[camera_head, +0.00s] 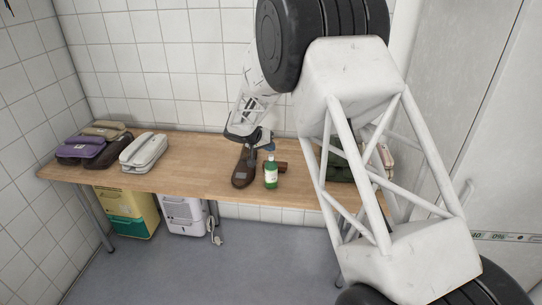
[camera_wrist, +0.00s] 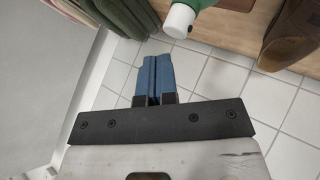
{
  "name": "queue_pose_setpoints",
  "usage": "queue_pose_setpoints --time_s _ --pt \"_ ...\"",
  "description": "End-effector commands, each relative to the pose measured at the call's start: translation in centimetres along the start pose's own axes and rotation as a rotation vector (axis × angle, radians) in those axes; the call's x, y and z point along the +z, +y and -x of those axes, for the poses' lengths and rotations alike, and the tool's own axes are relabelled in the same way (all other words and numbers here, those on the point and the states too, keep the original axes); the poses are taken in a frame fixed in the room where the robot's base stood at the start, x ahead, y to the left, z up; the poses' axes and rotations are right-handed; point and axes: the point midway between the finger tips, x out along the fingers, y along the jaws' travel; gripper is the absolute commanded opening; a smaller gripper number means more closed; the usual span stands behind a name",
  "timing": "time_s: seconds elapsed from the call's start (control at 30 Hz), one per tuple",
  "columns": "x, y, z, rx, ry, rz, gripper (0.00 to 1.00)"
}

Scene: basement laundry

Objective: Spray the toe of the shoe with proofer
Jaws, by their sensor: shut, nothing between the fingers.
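A brown shoe (camera_head: 241,174) rests on the wooden table, its toe towards the front edge. A green bottle with a white cap (camera_head: 270,176) stands upright just right of it. In the wrist view, the bottle's white cap (camera_wrist: 180,20) is beyond my fingertips, and part of the shoe (camera_wrist: 292,35) shows at the upper right. My gripper (camera_head: 268,147) is above and behind the bottle in the head view. Its blue fingers (camera_wrist: 154,80) are pressed together and empty, apart from the cap. My arm's end hides part of the shoe's back.
A brown block (camera_head: 282,167) lies behind the bottle, and a dark green item (camera_head: 337,168) is partly hidden by my arm. The table between the white case and shoe is clear.

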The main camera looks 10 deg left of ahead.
Motion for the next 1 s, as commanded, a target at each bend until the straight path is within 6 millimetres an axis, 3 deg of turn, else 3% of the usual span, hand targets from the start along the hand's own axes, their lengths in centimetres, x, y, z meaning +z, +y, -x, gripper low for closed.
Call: queue_pose_setpoints --time_s 0.57,1.0 --pt "-0.3 0.3 0.4 0.0 0.001 0.0 0.0" --pt "-1.8 1.7 2.4 0.0 0.001 0.0 0.0"
